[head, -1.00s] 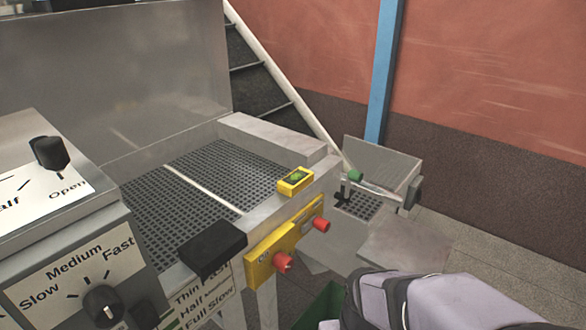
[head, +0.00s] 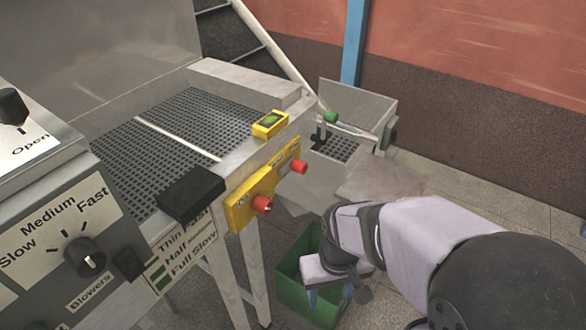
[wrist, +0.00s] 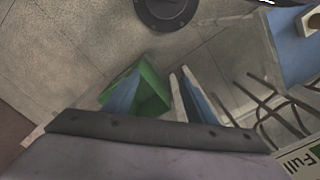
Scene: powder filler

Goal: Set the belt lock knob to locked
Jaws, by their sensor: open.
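In the head view, a yellow panel (head: 240,212) on the machine's front edge carries two red knobs, a nearer one (head: 262,204) and a farther one (head: 299,167). A black dial (head: 85,257) marked Slow, Medium and Fast is at lower left, and another black knob (head: 12,106) near "Open" is at the left edge. No readable label shows which knob is the belt lock. My gripper (head: 328,296) is open and empty, pointing down over a green bin (head: 290,285), right of and below the panel. Its blue fingers also show in the wrist view (wrist: 156,92).
A perforated belt bed (head: 190,120) lies behind the panel, with a black block (head: 190,195) and a yellow display (head: 270,123) on its front edge. A metal hopper (head: 355,105) with a green-tipped lever (head: 330,117) stands farther right. Open floor lies at right.

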